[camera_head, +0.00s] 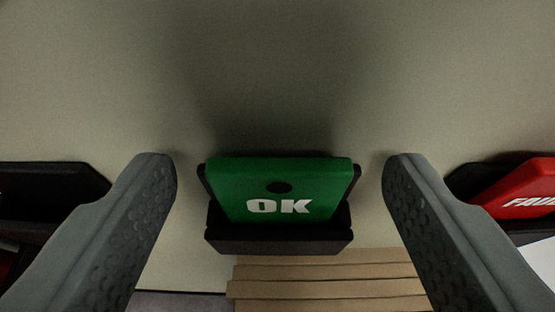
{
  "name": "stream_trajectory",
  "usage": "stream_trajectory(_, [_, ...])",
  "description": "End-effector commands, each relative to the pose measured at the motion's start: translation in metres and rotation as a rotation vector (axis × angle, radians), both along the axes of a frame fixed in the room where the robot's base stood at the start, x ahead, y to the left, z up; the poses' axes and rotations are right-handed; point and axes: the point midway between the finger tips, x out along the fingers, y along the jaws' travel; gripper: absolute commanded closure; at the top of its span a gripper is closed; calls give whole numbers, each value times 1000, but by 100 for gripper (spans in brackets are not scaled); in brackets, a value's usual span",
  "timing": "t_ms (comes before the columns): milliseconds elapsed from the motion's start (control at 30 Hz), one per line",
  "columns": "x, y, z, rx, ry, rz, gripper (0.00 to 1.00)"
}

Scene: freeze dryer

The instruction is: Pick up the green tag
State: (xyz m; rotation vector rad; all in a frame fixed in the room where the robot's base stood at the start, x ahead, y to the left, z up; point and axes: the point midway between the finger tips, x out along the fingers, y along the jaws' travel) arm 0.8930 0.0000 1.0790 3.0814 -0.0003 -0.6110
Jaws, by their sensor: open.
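The green tag (283,180) is marked "OK" in white and has a dark round hole in its upper half. It sits in a black holder (280,242) against a pale wall. My gripper (279,165) is open, with one grey finger to the left of the tag and one to the right. Gaps show between each finger and the holder. The tag's lower part is hidden inside the holder.
A red tag (520,190) with partly visible white lettering sits in another black holder at the right. A further black holder (50,190) is at the left edge. Brown stacked slats (330,280) lie below the middle holder. The pale wall (280,60) above is clear.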

Motion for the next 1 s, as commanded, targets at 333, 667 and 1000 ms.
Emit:
stream_trajectory(333, [1,0,0,0,0,0,58])
stream_trajectory(667, [0,0,0,0,0,0,79])
stream_trajectory(1000, [0,0,14,0,-1,0,79])
